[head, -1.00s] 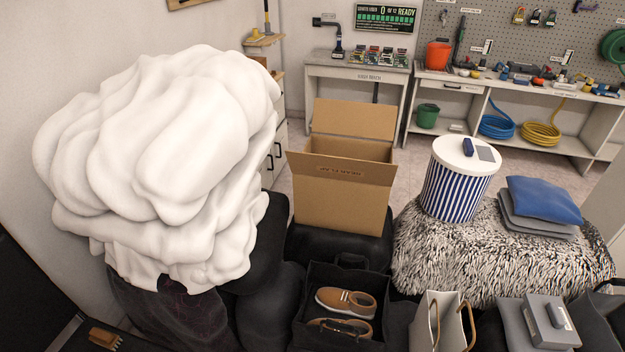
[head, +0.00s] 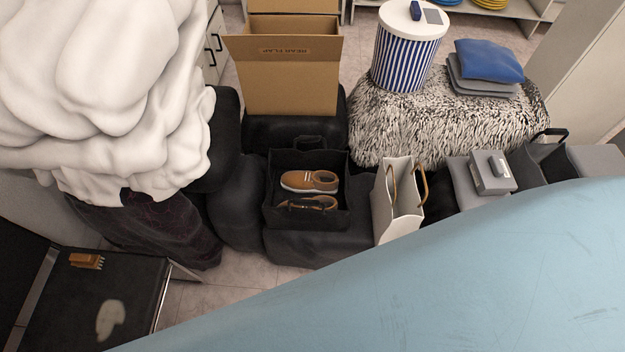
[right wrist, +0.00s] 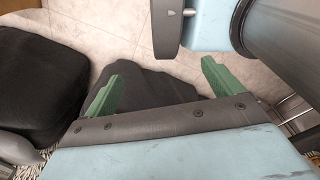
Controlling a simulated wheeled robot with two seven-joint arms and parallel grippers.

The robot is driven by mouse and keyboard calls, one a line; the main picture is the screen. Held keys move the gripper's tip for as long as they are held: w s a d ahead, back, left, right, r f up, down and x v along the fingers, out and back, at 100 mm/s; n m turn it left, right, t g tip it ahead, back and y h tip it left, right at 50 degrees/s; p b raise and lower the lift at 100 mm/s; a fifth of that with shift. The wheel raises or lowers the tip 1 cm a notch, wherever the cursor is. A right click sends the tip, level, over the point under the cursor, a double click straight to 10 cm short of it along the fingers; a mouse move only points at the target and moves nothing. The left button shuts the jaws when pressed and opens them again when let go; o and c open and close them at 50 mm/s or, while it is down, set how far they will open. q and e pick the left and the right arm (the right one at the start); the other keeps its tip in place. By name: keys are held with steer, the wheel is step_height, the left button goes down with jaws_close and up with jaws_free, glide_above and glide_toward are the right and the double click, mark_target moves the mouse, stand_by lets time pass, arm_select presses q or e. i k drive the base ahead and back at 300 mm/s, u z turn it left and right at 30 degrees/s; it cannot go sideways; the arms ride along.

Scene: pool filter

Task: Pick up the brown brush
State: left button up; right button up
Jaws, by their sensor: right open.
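The brown brush (head: 86,261) lies on a dark, flat surface (head: 60,310) at the lower left of the head view, with its bristles showing along the lower edge. My right gripper (right wrist: 162,85) shows in the right wrist view. Its two green fingers are spread apart with nothing between them, over a dark draped shape and floor tiles. The brush does not show in the right wrist view. My left gripper is not in view.
A pale patch (head: 110,319) lies near the brush. A big white heap (head: 95,90) stands behind it. A black bin with brown shoes (head: 310,181), a white bag (head: 398,205) and a cardboard box (head: 287,75) are further right. My light-blue arm covers the lower right.

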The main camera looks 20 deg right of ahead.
mark_target(82, 260)
steer(key=u, duration=1.45)
